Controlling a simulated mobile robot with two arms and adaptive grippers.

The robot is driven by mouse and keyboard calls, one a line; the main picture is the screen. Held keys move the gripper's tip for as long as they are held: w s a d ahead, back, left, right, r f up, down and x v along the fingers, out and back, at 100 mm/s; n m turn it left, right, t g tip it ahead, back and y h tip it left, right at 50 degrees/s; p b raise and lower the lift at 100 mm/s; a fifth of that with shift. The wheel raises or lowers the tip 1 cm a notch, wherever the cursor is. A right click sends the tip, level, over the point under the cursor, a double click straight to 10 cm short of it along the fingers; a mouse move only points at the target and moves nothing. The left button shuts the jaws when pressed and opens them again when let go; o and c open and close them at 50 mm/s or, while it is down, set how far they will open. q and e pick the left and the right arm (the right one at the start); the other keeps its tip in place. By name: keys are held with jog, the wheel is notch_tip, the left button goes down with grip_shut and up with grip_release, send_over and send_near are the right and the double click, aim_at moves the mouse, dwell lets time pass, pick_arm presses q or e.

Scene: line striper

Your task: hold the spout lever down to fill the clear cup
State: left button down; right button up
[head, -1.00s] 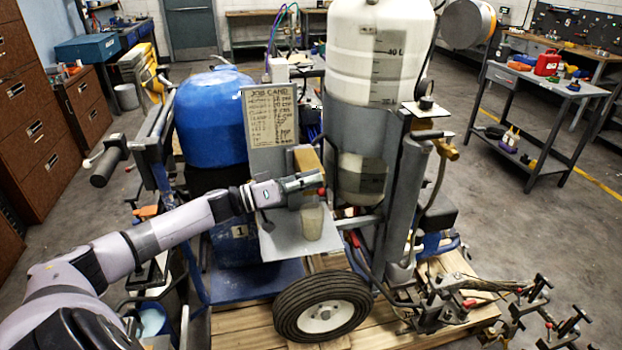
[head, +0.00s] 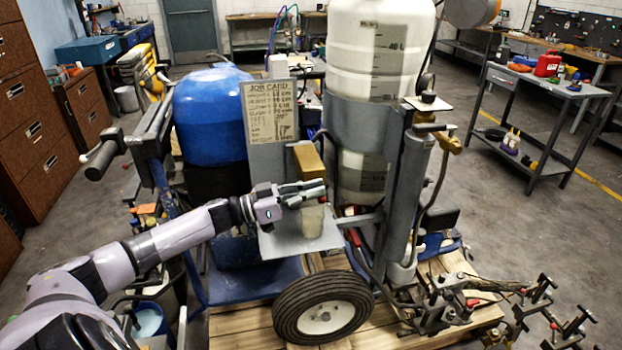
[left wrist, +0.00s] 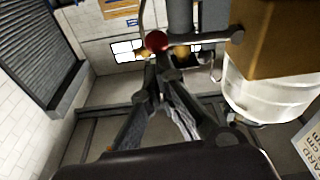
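My left gripper (head: 318,190) is at the small red knob (head: 322,200) of the spout lever, just under the brass-coloured spout block (head: 308,161). In the left wrist view its fingers (left wrist: 160,68) come together at the tips, with nothing seen between them; the red knob (left wrist: 157,41) is right at the tips. The clear cup (head: 312,221) stands upright on a grey metal shelf (head: 285,246) below the gripper. It looks pale; I cannot tell its fill level. The brown block (left wrist: 285,38) is at the upper right in the wrist view. My right gripper is not in view.
A job card (head: 270,112) stands behind the spout, beside a blue drum (head: 212,115). A large white tank (head: 375,50) and grey post (head: 405,185) stand to the right. A wheel (head: 322,307) is below the shelf. Clamps (head: 540,295) stick out at lower right.

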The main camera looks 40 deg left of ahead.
pick_arm(q)
jog(key=f+m, duration=0.1)
jog(key=f+m+b, duration=0.1)
jog(key=m, duration=0.1)
jog(key=shift+s+d+h, duration=0.15)
jog(key=shift+d+h, duration=0.05)
jog(key=shift+h, duration=0.1)
dwell(5.9)
notch_tip(320, 180, up, 5)
jog(key=p, duration=0.5)
jog(key=b+v, duration=0.3)
jog(key=v, duration=0.6)
jog(key=shift+s+f, duration=0.2)
jog(key=shift+f, duration=0.25)
